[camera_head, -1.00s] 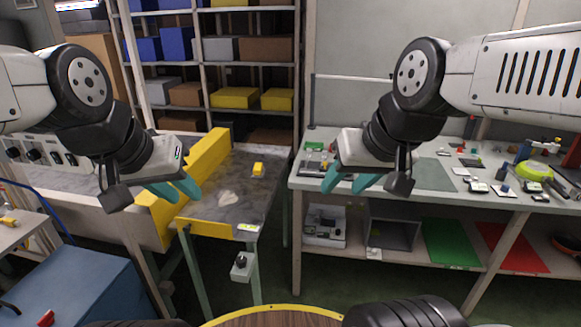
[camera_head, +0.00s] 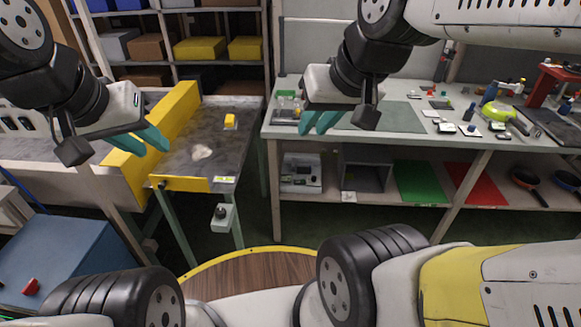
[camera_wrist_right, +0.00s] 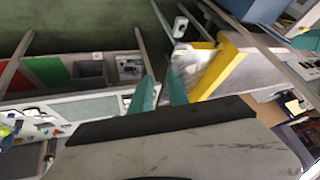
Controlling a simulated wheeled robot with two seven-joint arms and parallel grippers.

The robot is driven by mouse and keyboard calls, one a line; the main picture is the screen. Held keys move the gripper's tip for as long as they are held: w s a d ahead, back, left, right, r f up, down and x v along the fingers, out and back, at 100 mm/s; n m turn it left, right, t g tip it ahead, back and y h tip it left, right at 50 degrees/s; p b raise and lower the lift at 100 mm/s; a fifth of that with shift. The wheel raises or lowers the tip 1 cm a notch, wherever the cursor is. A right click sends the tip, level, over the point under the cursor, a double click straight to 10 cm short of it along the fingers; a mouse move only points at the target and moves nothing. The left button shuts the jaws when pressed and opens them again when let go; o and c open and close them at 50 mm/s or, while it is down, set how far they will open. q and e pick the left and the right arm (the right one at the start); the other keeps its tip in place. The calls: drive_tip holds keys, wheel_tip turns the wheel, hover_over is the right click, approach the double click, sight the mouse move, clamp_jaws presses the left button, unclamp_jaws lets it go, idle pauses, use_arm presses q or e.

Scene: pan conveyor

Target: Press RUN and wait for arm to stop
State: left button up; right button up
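My left gripper (camera_head: 153,152) has two teal fingers apart and is empty. In the head view it overlaps the yellow side rail of the conveyor (camera_head: 180,158). My right gripper (camera_head: 318,130) is open and empty, in front of the workbench's left end in the head view. Its parted fingers also show in the right wrist view (camera_wrist_right: 160,76). A small pale box with a black knob (camera_head: 222,213) hangs below the conveyor's front end. A red button (camera_head: 31,286) sits on the blue cabinet at lower left. No RUN label is readable.
A yellow block (camera_head: 230,121) and a whitish lump (camera_head: 202,152) lie on the conveyor. The workbench (camera_head: 400,142) at right holds many small items; green (camera_head: 420,182) and red (camera_head: 478,186) sheets and pans lie on its lower shelf. Open floor lies between conveyor and bench.

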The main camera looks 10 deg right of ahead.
clamp_jaws()
idle(1.4)
